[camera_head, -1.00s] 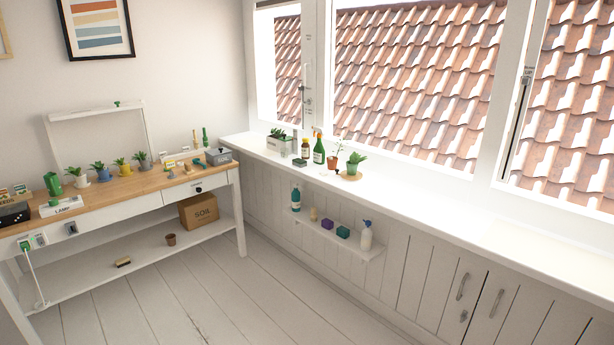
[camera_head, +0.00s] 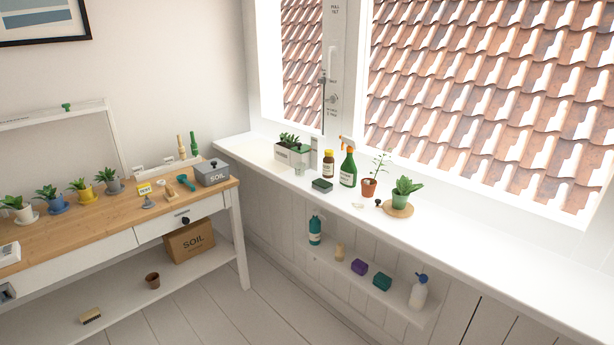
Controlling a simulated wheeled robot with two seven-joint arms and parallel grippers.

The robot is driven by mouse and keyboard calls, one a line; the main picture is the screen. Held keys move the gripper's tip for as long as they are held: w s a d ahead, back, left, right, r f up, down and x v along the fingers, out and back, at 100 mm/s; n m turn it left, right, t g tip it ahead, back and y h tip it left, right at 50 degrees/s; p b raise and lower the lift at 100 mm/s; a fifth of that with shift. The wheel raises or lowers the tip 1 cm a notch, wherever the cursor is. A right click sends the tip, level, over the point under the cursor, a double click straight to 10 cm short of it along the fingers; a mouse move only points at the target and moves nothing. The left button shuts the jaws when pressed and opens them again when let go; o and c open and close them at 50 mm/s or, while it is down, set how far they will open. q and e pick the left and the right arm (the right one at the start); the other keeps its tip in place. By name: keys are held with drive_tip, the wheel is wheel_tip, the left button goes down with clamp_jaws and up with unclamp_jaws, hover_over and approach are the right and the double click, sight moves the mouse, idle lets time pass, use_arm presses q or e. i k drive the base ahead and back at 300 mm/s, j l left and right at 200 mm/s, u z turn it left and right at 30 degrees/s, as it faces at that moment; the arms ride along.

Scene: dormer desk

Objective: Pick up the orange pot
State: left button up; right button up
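The orange pot (camera_head: 368,188) stands upright on the white windowsill and holds a thin-stemmed green seedling. It is between the green spray bottle (camera_head: 348,170) on its left and a green pot with a leafy plant (camera_head: 402,194) on its right. A small white item and a small dark-topped item lie close in front of it. Neither of my grippers shows in the head view.
The windowsill (camera_head: 480,246) is clear to the right of the green pot. A brown bottle (camera_head: 328,164), a dark green box (camera_head: 322,186) and a planter (camera_head: 291,156) stand left. A lower shelf (camera_head: 388,296) holds bottles and blocks. The wooden desk (camera_head: 110,211) is at left.

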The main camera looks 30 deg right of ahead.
sight(368, 185)
drive_tip(key=i+z, duration=0.2)
drive_tip(key=i, duration=0.45)
drive_tip(key=i+j+z, duration=0.15)
drive_tip(key=i, duration=0.55)
drive_tip(key=j, duration=0.1)
